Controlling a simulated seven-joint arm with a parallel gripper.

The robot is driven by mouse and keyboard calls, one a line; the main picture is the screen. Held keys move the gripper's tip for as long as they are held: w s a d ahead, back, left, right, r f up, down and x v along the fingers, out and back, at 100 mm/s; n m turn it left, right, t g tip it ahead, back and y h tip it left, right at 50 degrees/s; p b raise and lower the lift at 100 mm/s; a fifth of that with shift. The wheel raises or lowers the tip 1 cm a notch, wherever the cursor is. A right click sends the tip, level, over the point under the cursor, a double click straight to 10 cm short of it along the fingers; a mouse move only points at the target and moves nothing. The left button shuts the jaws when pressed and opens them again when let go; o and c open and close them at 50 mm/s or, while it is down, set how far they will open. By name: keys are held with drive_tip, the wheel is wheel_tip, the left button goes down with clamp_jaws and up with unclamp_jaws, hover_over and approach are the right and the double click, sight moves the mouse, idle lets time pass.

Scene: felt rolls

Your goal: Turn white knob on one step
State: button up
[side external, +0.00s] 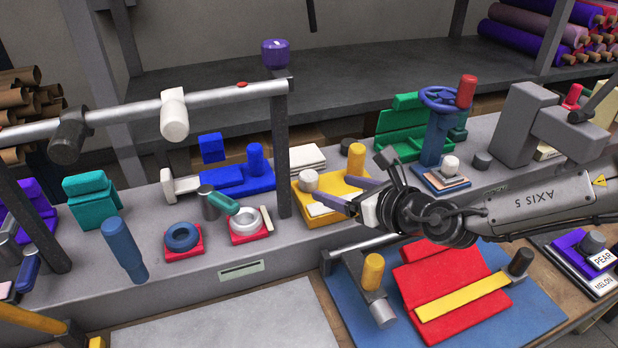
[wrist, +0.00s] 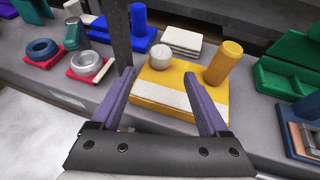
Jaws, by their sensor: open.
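A white knob (side external: 308,180) stands on a yellow base (side external: 340,205) on the grey bench. In the wrist view the white knob (wrist: 160,56) is at the far left of the yellow base (wrist: 178,80), with a white strip along the base's near side. My gripper (side external: 331,186) is open, its purple fingers pointing at the knob. In the wrist view my gripper (wrist: 159,74) has one finger on either side of the strip, and the knob shows between and just beyond the fingertips. I cannot tell whether either finger touches anything.
A yellow cylinder (wrist: 224,62) rises at the base's right, close to the right finger. A dark post (side external: 282,150) stands left of the knob. White slabs (wrist: 181,41) lie behind. A blue handwheel stand (side external: 437,135) is to the right.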

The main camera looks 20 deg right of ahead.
sight(314, 180)
drive_tip(key=x, duration=1)
drive_tip(key=shift+w+a, duration=0.1)
drive_tip(key=shift+w, duration=0.15)
clamp_jaws()
